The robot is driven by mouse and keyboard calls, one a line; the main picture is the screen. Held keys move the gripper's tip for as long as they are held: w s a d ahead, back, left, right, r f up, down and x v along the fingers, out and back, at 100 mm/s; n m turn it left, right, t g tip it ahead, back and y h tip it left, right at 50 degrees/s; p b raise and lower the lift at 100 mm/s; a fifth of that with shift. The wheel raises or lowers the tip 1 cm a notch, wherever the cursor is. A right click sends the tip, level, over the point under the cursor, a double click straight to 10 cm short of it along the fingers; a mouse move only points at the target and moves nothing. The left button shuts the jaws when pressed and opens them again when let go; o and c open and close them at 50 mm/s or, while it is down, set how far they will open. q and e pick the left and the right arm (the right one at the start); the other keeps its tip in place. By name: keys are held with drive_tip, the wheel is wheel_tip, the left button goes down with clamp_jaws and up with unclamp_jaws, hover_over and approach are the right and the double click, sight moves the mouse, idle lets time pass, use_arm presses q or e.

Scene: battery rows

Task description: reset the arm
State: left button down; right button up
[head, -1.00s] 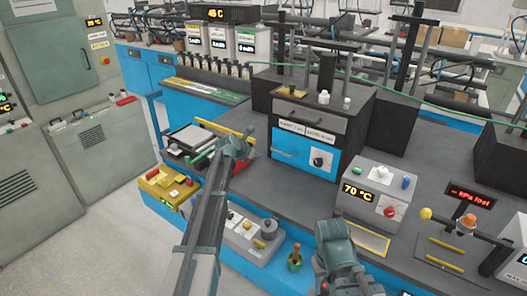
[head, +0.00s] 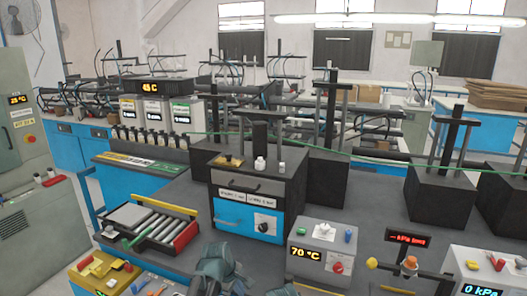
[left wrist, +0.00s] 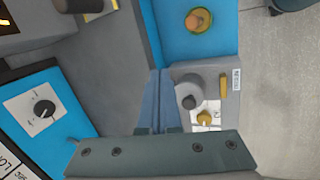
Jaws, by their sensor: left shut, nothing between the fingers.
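In the left wrist view my left gripper (left wrist: 160,78) is shut and empty. Its two fingers lie together and point over the blue ledge beside a grey control box (left wrist: 203,92). In the head view only a teal part of my arm shows at the bottom middle, and the fingers cannot be made out there. A small piece of my other arm may show at the bottom edge. My right gripper is not in view.
On the dark bench stand a 70 °C box (head: 318,255), a black press with a blue front (head: 250,218) and a roller tray (head: 150,228). A yellow box (head: 102,273) is at lower left. Black stands (head: 440,195) fill the right. The grey bench has free room between.

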use_arm(q)
drive_tip(key=s+d+f+m+g+y, duration=0.1)
drive_tip(key=s+d+m+g+y, duration=0.1)
drive_tip(key=s+m, duration=1.3)
drive_tip(key=s+g+y, duration=0.1)
drive_tip(key=s+y, duration=0.1)
drive_tip(key=s, duration=0.3)
drive_tip(key=shift+s+m+g, duration=0.3)
drive_tip(key=shift+m, duration=0.1)
